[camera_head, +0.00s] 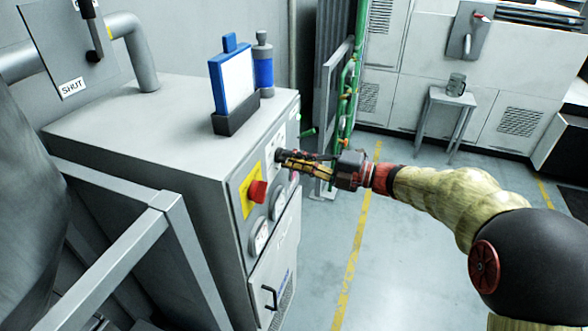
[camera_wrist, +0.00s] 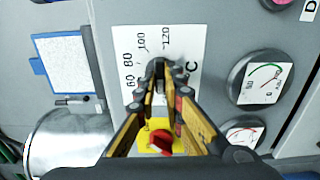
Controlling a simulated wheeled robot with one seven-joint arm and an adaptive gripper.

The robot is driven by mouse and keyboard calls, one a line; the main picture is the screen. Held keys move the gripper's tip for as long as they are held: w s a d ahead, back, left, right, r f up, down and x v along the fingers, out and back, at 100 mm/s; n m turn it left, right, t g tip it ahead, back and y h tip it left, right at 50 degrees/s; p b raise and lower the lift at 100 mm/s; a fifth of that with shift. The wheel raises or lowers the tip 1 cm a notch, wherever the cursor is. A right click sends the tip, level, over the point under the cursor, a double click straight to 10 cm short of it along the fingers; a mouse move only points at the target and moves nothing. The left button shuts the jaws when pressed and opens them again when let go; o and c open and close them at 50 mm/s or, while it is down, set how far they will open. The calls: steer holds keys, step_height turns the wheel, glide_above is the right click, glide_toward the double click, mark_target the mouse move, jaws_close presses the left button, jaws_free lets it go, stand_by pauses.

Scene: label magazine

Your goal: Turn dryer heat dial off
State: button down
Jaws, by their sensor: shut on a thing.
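The heat dial (camera_wrist: 158,68) is a dark knob on a white scale plate (camera_wrist: 126,42) marked 60, 80, 100, 120 and C. The plate is on the front of the grey dryer cabinet (camera_head: 160,108). My gripper (camera_head: 284,158) reaches this front from the right. In the wrist view its fingertips (camera_wrist: 159,82) are closed around the dial, hiding most of the knob. Where the dial's pointer stands cannot be seen.
A red knob on a yellow plate (camera_head: 257,191) and round gauges (camera_head: 259,236) are close to the dial. A clipboard in a holder (camera_head: 233,83) and a blue-banded bottle (camera_head: 263,68) stand on the cabinet. Grey frame bars (camera_head: 160,205) are at left. The floor at right is open.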

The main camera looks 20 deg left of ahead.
steer(key=shift+f+n+b, duration=0.2)
steer(key=shift+n+b, duration=0.6)
steer(key=shift+b, duration=0.05)
steer(key=shift+r, duration=0.1)
steer(key=c, duration=2)
jaws_free()
steer(key=shift+o, duration=0.5)
steer(key=s+d, duration=0.1)
steer(key=d, duration=1.1)
